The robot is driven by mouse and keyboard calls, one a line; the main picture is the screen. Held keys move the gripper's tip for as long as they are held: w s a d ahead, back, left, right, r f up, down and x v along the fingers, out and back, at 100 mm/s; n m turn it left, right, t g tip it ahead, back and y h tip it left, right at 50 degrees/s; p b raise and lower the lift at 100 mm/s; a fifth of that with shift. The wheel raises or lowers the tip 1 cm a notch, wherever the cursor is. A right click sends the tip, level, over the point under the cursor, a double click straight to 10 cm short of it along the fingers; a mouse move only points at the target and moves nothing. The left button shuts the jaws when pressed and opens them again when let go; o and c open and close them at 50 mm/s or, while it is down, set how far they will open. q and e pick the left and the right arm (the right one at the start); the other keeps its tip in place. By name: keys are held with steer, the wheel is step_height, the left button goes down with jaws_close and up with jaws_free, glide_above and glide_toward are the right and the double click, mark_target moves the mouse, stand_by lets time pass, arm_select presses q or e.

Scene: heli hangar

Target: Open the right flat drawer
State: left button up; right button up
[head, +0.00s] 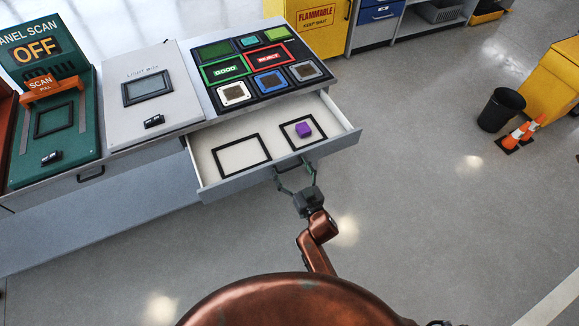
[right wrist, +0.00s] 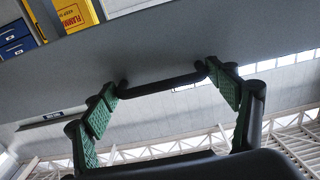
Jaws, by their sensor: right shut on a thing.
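The right flat drawer (head: 226,187) stands pulled out from the grey workbench, with its pale inside showing. Two black frame outlines are marked on its floor, and a purple block (head: 304,130) sits inside the right one. My right gripper (head: 294,172) is at the drawer front, shut on the dark drawer handle (right wrist: 163,82). In the right wrist view its green-padded fingers (right wrist: 165,92) are at the two ends of the handle bar. My left gripper is not in view.
On the bench top are a dark panel (head: 241,81) with GOOD and REJECT areas, a white light box (head: 137,112) and a green panel scan unit (head: 80,146). A closed left drawer has its own handle (head: 91,173). A black bin (head: 501,109) and orange cones stand far right. Floor ahead of the drawer is clear.

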steer(key=shift+d+f, duration=0.1)
steer(key=o, duration=1.4)
steer(key=v, duration=1.2)
